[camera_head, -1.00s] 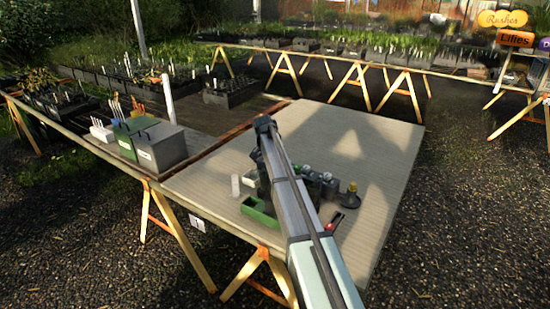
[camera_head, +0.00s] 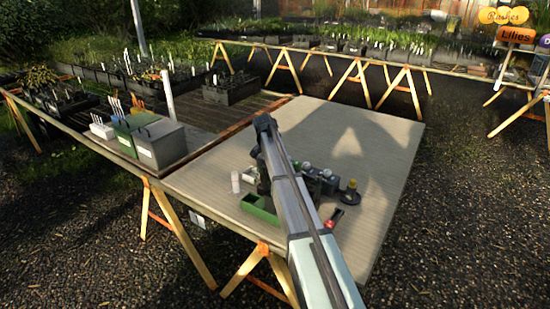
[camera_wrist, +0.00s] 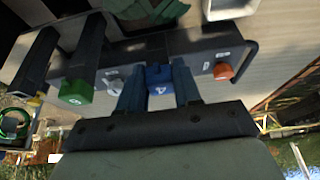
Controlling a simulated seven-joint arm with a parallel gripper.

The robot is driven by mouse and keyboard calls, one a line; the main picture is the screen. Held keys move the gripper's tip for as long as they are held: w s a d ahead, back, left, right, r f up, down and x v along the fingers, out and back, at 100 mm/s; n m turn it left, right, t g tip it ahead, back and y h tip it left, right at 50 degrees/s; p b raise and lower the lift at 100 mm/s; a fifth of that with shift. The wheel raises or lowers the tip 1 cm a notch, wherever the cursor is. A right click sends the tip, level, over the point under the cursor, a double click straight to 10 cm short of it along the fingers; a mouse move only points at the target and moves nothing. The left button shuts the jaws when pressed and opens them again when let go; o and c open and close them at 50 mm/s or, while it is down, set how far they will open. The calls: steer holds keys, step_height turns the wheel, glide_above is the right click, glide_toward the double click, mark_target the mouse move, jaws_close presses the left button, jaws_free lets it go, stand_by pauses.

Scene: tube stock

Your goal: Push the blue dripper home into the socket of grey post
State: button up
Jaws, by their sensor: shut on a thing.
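The blue dripper (camera_wrist: 159,80) is between the two fingers of my gripper (camera_wrist: 158,76) in the wrist view, with a pale mark on its near face. The fingers are shut on its sides. It is in front of a dark grey bar (camera_wrist: 197,42) with pale labels. I cannot tell which part is the grey post, and the socket is hidden, so how deep the dripper sits cannot be seen. In the head view my arm covers the gripper and the dripper.
Along the bar in the wrist view are a green piece (camera_wrist: 75,91), a whitish piece (camera_wrist: 115,86) and an orange piece (camera_wrist: 223,71). In the head view a green tray (camera_head: 260,210) and a dark round-based item (camera_head: 350,196) stand near my arm. The table's far right is clear.

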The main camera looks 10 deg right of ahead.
steer(key=o, duration=1.1)
steer(key=v, duration=1.3)
steer(key=shift+s+a+r, duration=0.1)
steer(key=shift+s+r, duration=0.05)
steer(key=shift+r, duration=0.2)
